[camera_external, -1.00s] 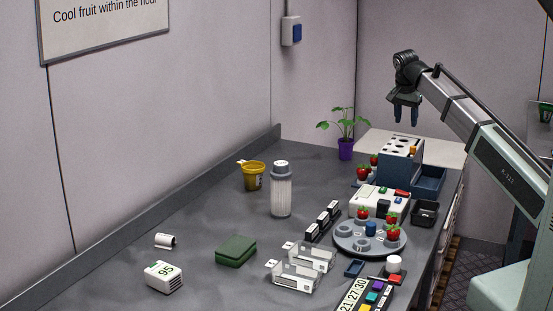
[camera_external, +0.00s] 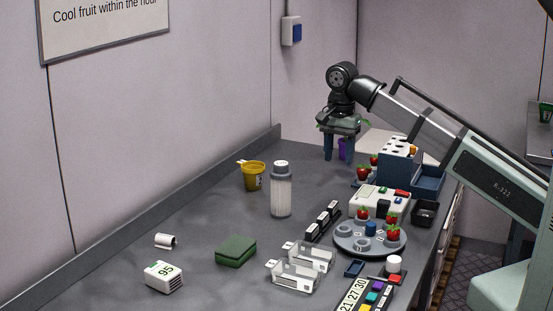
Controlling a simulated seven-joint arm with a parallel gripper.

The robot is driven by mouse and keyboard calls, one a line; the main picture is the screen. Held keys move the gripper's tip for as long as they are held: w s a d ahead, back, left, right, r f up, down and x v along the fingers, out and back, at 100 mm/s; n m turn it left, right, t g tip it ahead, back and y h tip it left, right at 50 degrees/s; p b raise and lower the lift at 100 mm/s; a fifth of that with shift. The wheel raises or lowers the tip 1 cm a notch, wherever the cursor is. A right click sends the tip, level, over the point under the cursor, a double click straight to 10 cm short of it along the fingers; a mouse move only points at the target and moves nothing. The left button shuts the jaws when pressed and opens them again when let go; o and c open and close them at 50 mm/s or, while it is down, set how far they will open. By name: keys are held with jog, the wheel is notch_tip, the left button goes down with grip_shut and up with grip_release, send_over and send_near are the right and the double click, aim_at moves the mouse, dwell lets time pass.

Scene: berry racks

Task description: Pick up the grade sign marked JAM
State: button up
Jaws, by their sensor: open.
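No sign in view can be read as JAM. A row of small black pieces with white faces (camera_external: 322,220) stands on the bench right of the grey-capped shaker; any lettering on them is too small to read, so I cannot tell whether one is the JAM sign. My gripper (camera_external: 341,154) is open and empty, pointing down above the far part of the bench.
A grey-capped shaker (camera_external: 281,190) and a yellow tub (camera_external: 253,176) stand left of the row. A round grey tray (camera_external: 349,249) with strawberries, a white device (camera_external: 370,204) and clear punnets (camera_external: 296,276) are nearby. The bench's left middle is mostly free.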

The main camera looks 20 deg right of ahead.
jog(key=s+a, duration=0.1)
jog(key=s, duration=0.1)
send_over(333, 204)
jog(key=f, duration=0.5)
jog(key=s+f, duration=0.1)
jog(key=f, duration=0.2)
jog(key=shift+d+f, duration=0.1)
jog(key=shift+w+f, duration=0.2)
jog(key=shift+f, duration=1.2)
jog(key=shift+w+f, duration=0.2)
jog(key=shift+f, duration=1.2)
grip_shut()
